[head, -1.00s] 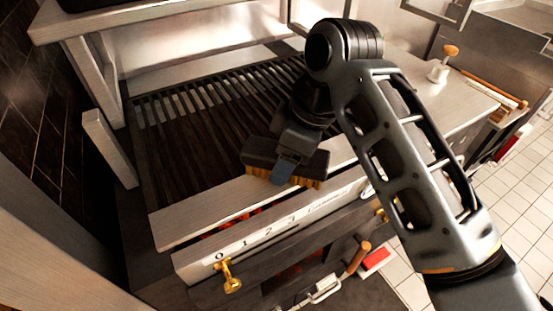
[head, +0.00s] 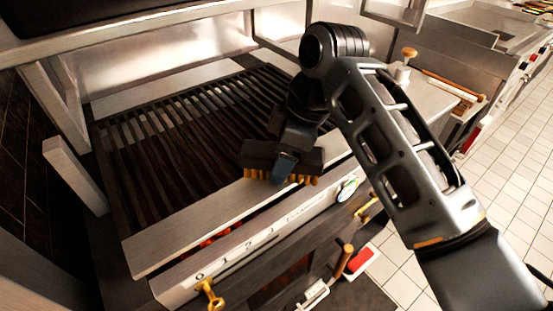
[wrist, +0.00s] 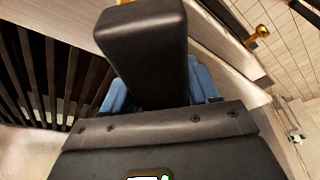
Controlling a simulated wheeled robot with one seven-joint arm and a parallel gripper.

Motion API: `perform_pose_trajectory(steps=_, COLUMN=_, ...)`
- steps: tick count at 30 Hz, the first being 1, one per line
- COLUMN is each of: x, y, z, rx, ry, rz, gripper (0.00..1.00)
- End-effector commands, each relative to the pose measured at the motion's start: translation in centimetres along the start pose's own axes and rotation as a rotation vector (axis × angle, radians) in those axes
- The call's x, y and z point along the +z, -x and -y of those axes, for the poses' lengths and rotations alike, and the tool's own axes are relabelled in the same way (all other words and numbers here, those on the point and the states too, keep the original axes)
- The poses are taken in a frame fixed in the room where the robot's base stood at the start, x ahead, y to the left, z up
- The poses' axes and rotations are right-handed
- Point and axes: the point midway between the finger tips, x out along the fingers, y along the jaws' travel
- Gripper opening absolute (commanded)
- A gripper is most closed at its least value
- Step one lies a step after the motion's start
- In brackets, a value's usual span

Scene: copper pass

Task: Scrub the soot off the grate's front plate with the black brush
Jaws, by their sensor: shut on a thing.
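My gripper (head: 285,166), with blue fingertips, is shut on the black brush (head: 258,154). The brush has a dark block and orange-tan bristles that point down. Its bristles are at the grate's front plate (head: 195,222), the pale strip along the front of the bars, towards its right part. I cannot tell whether they touch it. In the wrist view the dark brush block (wrist: 143,50) sits between the blue fingers and hides part of the plate. No clear soot patch shows on the visible part of the plate; the part under the brush is hidden.
Dark grate bars (head: 170,150) lie behind the plate. Below it are a numbered panel (head: 235,245) and a brass tap-like knob (head: 211,294). A wooden-knobbed white object (head: 403,70) stands on the counter at right. A pale post (head: 75,175) rises at left.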

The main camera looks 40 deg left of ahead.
Motion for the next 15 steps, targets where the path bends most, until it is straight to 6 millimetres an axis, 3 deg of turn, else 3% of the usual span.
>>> perform_pose_trajectory(steps=15, x=2.2, y=0.7, z=-2.3, rx=0.0, ry=-0.001, rz=0.001, gripper=0.27)
